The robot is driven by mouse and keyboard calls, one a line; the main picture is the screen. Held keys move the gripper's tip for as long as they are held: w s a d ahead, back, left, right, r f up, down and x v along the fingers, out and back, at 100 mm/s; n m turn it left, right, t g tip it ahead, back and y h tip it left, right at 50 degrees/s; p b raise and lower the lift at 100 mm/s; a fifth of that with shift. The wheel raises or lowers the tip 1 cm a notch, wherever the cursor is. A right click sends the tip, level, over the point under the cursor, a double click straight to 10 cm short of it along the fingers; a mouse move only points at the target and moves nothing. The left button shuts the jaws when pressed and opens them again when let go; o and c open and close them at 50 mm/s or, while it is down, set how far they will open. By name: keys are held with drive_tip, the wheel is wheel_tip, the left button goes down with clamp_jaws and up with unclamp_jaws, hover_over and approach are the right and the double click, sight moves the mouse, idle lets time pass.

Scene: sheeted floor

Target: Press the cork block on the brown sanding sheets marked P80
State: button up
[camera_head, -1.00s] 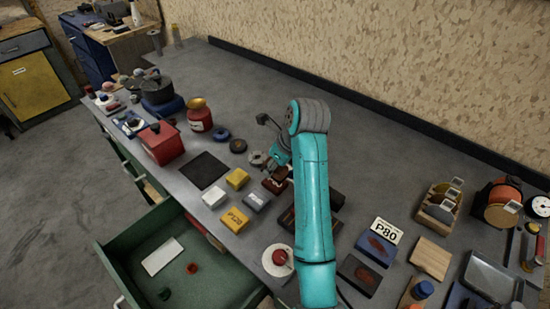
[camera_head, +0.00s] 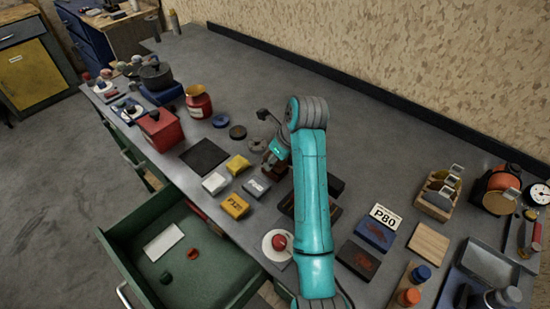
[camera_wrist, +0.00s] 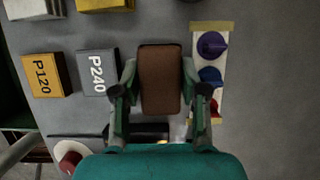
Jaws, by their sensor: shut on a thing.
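My gripper (camera_wrist: 159,85) is shut on the brown cork block (camera_wrist: 161,80); its two fingers lie along the block's left and right sides in the wrist view. In the head view my gripper (camera_head: 275,158) shows at the left of my teal arm, which partly hides it and the block. Whether the block touches the bench is unclear. The P80 card (camera_head: 385,216) stands right of my arm, behind a blue tray (camera_head: 376,235) with a dark reddish-brown piece on it. The gripper is well to the left of this tray.
Grey P240 block (camera_wrist: 98,74) and yellow P120 block (camera_wrist: 46,76) are left of my gripper. A strip with coloured knobs (camera_wrist: 210,70) lies close right. A dark tray (camera_head: 357,258) and wooden board (camera_head: 429,243) flank the P80 tray. A green drawer (camera_head: 190,285) is open.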

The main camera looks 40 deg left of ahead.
drive_tip(key=shift+f, duration=0.5)
idle(1.1)
drive_tip(key=shift+r, duration=3.55)
